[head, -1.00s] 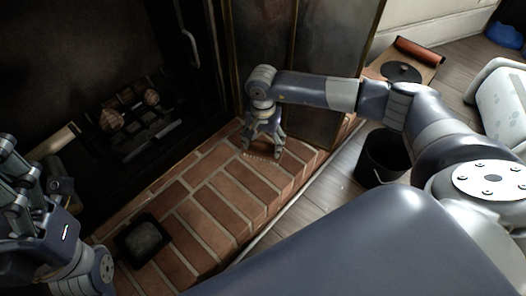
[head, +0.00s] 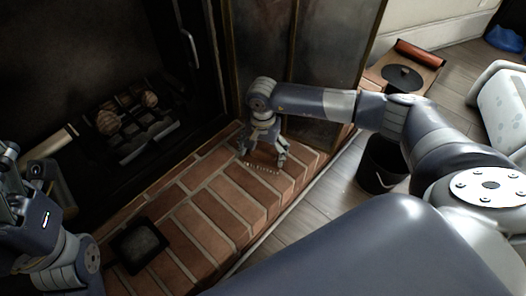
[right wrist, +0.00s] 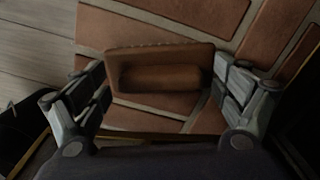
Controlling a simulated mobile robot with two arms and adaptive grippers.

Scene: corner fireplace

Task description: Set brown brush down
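The brown brush (right wrist: 160,76) lies on the brick hearth (right wrist: 190,20), its block and raised handle facing the right wrist camera. In the head view only its pale bristle row (head: 262,168) shows, low against the bricks under my right gripper. My right gripper (head: 262,157) is open, with one finger at each end of the brush. In the right wrist view the fingertips (right wrist: 162,80) stand close beside its two ends; whether they still touch it is hard to tell. My left gripper (head: 15,185) is at the left edge, partly cut off, its fingers unclear.
A small dark tray (head: 139,246) sits on the hearth at the lower left. The fireplace opening with logs (head: 140,110) is behind. A black bucket (head: 381,165) stands on the floor right of the hearth, near my right arm. Bricks between tray and brush are clear.

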